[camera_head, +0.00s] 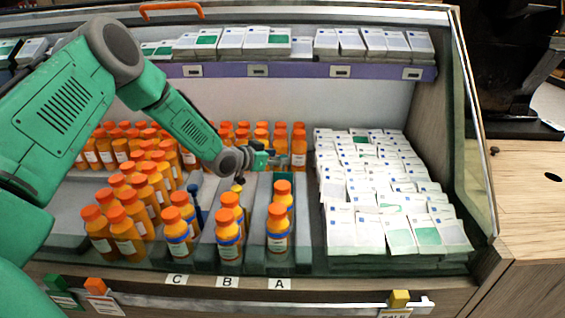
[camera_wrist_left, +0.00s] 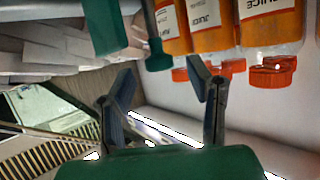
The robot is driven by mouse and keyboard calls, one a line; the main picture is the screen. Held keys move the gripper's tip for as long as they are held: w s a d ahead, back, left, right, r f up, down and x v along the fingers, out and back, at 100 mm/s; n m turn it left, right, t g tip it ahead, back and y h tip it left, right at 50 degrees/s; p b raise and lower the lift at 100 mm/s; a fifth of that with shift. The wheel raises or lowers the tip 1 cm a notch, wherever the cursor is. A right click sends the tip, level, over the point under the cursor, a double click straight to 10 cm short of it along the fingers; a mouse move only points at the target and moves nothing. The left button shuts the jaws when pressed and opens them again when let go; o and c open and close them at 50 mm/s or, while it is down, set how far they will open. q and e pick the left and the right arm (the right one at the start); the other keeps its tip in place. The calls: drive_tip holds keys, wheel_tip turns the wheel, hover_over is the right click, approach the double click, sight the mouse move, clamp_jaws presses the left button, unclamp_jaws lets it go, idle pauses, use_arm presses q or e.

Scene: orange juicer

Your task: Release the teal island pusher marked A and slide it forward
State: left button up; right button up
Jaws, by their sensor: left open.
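Lane A, by the label A (camera_head: 279,284), holds a short row of orange juice bottles (camera_head: 278,225). My left gripper (camera_head: 272,160) is at the back end of this lane, small and partly blurred in the head view. In the left wrist view my left gripper (camera_wrist_left: 163,85) has its two dark fingers spread with nothing between them. A teal block (camera_wrist_left: 105,25) and a thin teal bar with a foot (camera_wrist_left: 157,60) are just beyond the fingertips, seemingly parts of the pusher. No A marking on them is readable. My right gripper is not in view.
Many orange bottles (camera_head: 120,150) stand left of and behind the lanes. White packs (camera_head: 375,190) fill the shelf at the right. A purple-edged shelf (camera_head: 310,70) with more packs runs above. A glass side panel (camera_head: 475,140) closes the right end.

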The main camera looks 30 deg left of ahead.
sight(283, 174)
use_arm(q)
drive_tip(key=shift+x, duration=1)
drive_tip(key=shift+w, duration=0.2)
drive_tip(key=shift+f, duration=0.1)
drive_tip(key=shift+a, duration=0.1)
clamp_jaws()
drive_tip(key=s+d+p, duration=0.2)
drive_tip(key=s, duration=0.1)
drive_tip(key=shift+s+d, duration=0.1)
drive_tip(key=shift+s, duration=0.05)
